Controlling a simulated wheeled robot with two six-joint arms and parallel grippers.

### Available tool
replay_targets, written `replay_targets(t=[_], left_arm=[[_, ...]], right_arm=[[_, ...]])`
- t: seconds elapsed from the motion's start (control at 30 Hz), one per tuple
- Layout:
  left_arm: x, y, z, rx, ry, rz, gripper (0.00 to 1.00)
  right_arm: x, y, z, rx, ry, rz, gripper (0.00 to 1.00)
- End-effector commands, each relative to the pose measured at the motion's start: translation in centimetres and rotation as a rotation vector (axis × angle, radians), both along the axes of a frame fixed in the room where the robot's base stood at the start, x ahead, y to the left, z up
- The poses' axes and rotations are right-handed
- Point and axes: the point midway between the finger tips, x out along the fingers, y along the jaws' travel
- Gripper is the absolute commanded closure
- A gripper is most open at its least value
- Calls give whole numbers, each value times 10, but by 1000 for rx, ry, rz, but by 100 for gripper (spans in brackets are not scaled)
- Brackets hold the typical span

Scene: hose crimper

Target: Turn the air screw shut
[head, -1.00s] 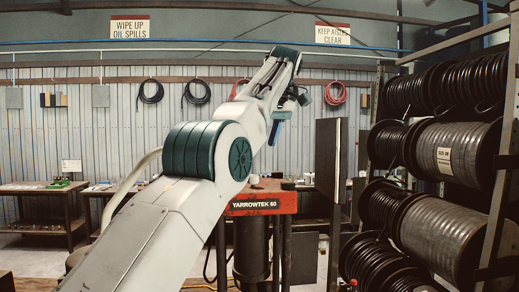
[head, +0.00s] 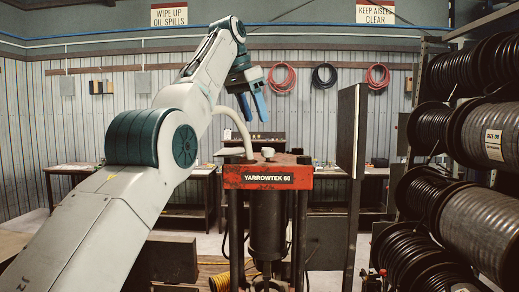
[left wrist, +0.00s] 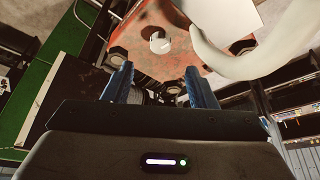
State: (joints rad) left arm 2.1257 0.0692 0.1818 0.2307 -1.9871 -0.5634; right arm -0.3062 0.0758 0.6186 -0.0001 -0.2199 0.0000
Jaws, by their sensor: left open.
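The red crimper head (head: 290,178), marked YARROWTEK 60, stands ahead on dark posts. A small pale round knob (head: 267,152) sits on its top; I take it for the air screw. My left gripper (head: 257,114) hangs above the crimper top with blue fingers pointing down, open and empty, apart from the knob. In the left wrist view, the knob (left wrist: 160,42) shows beyond and between the spread fingers (left wrist: 157,73), on the red plate (left wrist: 150,25). The right gripper is not in view.
A pale curved pipe (head: 238,127) rises beside the crimper's left top and looms close in the left wrist view (left wrist: 235,55). A dark upright panel (head: 352,130) stands right of the crimper. Hose reels (head: 430,195) fill the right side. Benches (head: 185,172) line the back wall.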

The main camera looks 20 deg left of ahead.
Motion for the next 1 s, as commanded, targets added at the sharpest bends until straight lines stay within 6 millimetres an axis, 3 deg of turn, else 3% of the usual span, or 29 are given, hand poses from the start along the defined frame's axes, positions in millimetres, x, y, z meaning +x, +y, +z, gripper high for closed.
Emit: replay_targets(t=[0.03,0.2,0.4,0.6,0.9,1.0], left_arm=[[3,-2,-14,0,2,1,48],[13,-10,-45,1,2,2,48],[24,-17,-74,1,2,2,48],[29,-21,-87,0,1,4,48],[30,-21,-88,1,2,4,48],[30,-21,-88,1,2,4,66]], right_arm=[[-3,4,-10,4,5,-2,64],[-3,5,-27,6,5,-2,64],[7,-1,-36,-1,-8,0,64],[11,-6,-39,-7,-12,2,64],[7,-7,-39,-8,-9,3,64],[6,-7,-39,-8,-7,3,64]])
